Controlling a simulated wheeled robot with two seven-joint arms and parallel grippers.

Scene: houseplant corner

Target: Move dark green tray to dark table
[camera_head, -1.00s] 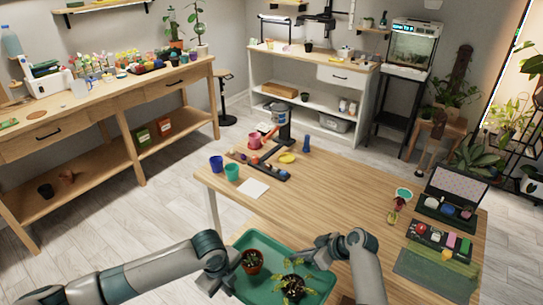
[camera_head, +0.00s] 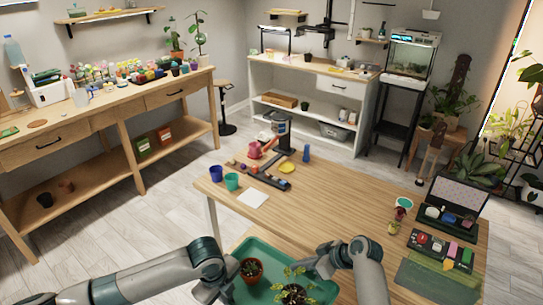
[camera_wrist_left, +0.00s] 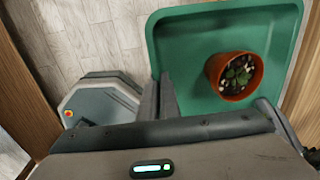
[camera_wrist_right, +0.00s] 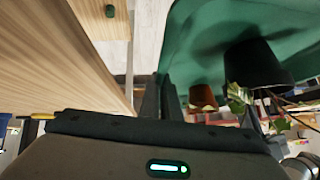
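The dark green tray (camera_head: 272,256) is in front of me at the bottom of the head view, beside the near edge of the wooden table. It carries a terracotta pot (camera_head: 251,271) and a dark pot (camera_head: 293,294) with a leafy plant. My left gripper (camera_wrist_left: 160,97) is closed at the tray's rim (camera_wrist_left: 190,35) in the left wrist view. My right gripper (camera_wrist_right: 162,97) is closed at the opposite rim (camera_wrist_right: 185,50) in the right wrist view. Arms and wrists partly hide the fingertips in the head view. I cannot tell which surface is the dark table.
A long workbench (camera_head: 100,112) stands left and a white shelf unit (camera_head: 345,88) behind. Pale floor lies between.

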